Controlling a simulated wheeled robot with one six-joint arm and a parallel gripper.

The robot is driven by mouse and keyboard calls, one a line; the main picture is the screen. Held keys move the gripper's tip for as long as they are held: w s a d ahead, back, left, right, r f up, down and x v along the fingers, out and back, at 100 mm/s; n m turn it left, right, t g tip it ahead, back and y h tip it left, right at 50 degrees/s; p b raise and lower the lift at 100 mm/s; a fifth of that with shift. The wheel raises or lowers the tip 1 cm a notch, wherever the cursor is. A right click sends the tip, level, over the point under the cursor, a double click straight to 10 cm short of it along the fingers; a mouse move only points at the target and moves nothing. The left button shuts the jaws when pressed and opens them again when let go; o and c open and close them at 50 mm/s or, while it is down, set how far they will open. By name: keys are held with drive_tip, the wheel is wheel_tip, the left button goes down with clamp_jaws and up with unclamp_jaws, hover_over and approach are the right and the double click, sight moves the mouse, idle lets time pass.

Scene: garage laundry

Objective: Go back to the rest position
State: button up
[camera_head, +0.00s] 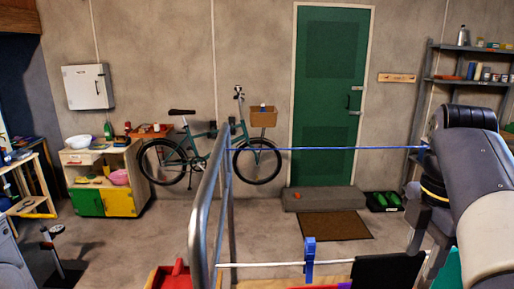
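My gripper (424,238) is at the right of the head view, hanging downward below the yellow-ringed wrist of my arm. It is just above and beside a dark cloth (388,271) at the bottom. It is small, and the arm partly covers it. I cannot make out whether its fingers are apart or closed, or whether anything is between them.
A grey metal rail frame (205,200) stands close in front, with a white line (285,264) bearing a blue clothespin (309,258). A blue cord (350,148) runs toward my arm. A metal shelf (432,75) stands at right. Floor before the bicycle (189,155) is clear.

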drive_tip(key=s, duration=0.4)
drive_tip(key=shift+s, duration=0.15)
drive_tip(key=shift+f, duration=0.1)
